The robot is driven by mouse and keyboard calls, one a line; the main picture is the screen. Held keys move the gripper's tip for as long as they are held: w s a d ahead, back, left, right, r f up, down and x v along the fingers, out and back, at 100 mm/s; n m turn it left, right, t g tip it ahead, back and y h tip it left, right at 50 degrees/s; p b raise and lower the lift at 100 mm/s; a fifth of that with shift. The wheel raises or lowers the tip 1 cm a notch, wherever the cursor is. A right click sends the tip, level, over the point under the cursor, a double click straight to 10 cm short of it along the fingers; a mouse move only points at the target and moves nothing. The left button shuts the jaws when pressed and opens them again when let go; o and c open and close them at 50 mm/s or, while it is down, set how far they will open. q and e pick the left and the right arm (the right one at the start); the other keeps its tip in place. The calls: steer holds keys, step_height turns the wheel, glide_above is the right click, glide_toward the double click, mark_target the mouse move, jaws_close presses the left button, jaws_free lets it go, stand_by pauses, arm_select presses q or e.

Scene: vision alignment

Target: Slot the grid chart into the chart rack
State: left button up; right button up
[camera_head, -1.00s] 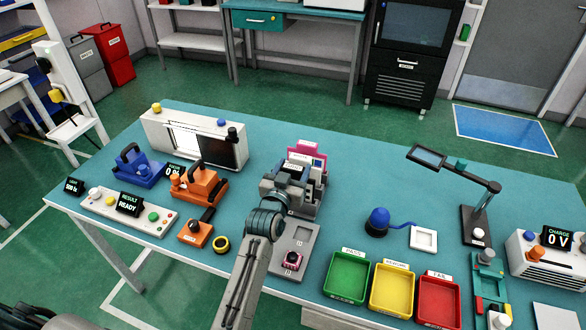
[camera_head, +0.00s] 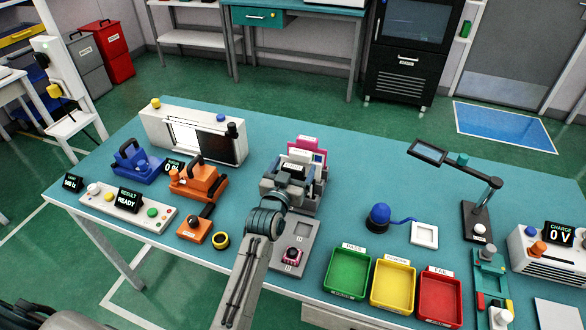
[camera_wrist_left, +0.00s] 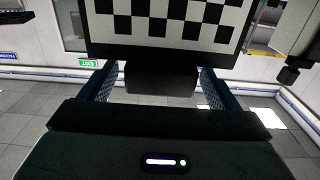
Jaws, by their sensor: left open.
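A black-and-white checkered chart (camera_wrist_left: 165,22) in a dark frame fills the top of the left wrist view, with a dark tab (camera_wrist_left: 160,78) below it. I cannot read a name on it. My left gripper (camera_wrist_left: 158,82) is open, with its fingers on either side of the tab, apart from it. In the head view my left gripper (camera_head: 284,186) is at the grey chart rack (camera_head: 309,203) and hides part of it. A pink-edged card (camera_head: 316,153) stands upright at the rack's back. My right gripper does not show.
Orange fixtures (camera_head: 197,183) stand left. Green (camera_head: 347,275), yellow (camera_head: 392,286) and red (camera_head: 440,298) bins stand right. The table behind the blue lamp (camera_head: 379,215) is clear.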

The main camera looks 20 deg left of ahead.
arm_select(q)
steer(key=shift+s, duration=0.1)
steer(key=s+b, duration=0.3)
steer(key=s, duration=0.7)
steer(key=shift+s+a, duration=0.15)
steer(key=shift+s, duration=0.2)
